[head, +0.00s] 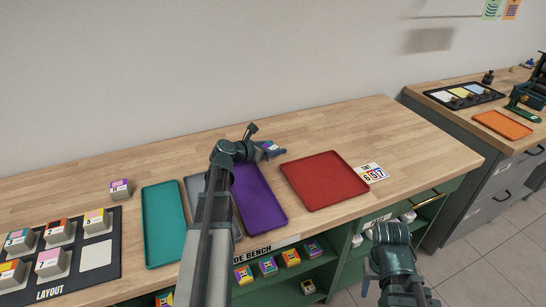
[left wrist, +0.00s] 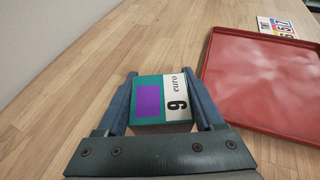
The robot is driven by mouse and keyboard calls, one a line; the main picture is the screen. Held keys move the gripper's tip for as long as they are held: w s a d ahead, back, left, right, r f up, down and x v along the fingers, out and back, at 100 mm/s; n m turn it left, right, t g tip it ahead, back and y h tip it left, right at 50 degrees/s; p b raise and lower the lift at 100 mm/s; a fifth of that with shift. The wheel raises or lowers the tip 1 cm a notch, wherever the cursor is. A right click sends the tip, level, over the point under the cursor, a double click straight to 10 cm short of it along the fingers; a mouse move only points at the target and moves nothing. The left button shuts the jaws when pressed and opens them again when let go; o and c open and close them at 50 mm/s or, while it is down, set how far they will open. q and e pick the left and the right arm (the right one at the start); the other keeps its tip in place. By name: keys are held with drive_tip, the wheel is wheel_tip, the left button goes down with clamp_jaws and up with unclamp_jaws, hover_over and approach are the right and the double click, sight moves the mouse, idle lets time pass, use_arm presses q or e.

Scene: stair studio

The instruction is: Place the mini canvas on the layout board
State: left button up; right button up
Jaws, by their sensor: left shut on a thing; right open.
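The mini canvas (left wrist: 160,98) is a small teal block with a purple square and a white strip reading "euro 9". My left gripper (left wrist: 163,97) is shut on it, one finger at each side. In the head view my left gripper (head: 266,150) holds the canvas (head: 270,148) over the back of the bench, behind the purple tray. The dark layout board (head: 116,228) lies at the far left, with several numbered blocks on stands and a bare white square (head: 97,255). My right gripper (head: 395,265) is open and empty at the lower right, in front of the bench.
Teal (head: 163,225), grey, purple (head: 258,197) and red (head: 324,181) trays lie along the bench. A purple-topped block (head: 120,189) stands behind the board. A number card (head: 372,173) is right of the red tray. Shelves below hold small blocks. The bench's back strip is mostly clear.

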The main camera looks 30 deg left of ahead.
sight(273, 161)
use_arm(q)
drive_tip(key=shift+w+f+b, duration=0.1)
drive_tip(key=shift+f+b, duration=1.8)
drive_tip(key=shift+r, duration=0.15)
drive_tip(key=o, duration=1.1)
